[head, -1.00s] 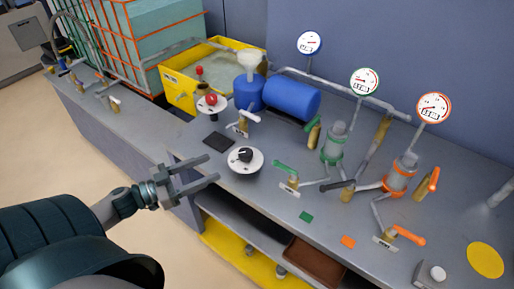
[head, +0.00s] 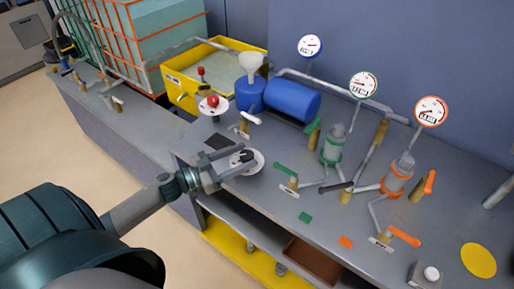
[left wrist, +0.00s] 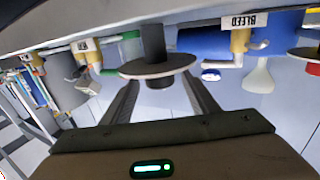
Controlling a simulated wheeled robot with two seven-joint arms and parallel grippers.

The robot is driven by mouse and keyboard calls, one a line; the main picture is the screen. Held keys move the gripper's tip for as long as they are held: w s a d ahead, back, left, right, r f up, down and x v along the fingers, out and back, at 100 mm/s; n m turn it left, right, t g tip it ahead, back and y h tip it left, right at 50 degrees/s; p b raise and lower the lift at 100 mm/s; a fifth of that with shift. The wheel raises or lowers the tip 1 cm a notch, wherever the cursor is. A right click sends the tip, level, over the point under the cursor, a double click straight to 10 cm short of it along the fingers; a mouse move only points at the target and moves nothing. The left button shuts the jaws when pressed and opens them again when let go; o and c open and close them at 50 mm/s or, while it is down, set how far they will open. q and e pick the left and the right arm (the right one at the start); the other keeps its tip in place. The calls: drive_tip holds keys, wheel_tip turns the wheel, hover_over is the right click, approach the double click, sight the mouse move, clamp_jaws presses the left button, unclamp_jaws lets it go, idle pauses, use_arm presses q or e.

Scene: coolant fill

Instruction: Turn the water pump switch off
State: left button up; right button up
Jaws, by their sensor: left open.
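A black rotary switch knob (head: 246,155) stands on a round white plate (head: 256,167) near the bench's front edge. Its label cannot be read, so I cannot tell from writing that it is the water pump switch. My left gripper (head: 242,158) is open, with its fingers reaching over the plate on either side of the knob. I cannot tell whether they touch it. In the left wrist view, the plate (left wrist: 158,67) and knob (left wrist: 160,82) appear upside down between the two fingers. My right gripper is not in view.
A red knob (head: 212,101) on another white plate stands behind. A valve with a white handle (head: 245,124), a blue tank (head: 291,100) and a green-handled valve (head: 287,171) are near. Pumps, pipes and gauges (head: 364,85) fill the right side.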

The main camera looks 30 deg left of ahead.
use_arm(q)
drive_tip(key=shift+p+x, duration=0.65)
drive_tip(key=shift+x, duration=2.25)
drive_tip(key=c, duration=1)
drive_tip(key=shift+c, duration=0.2)
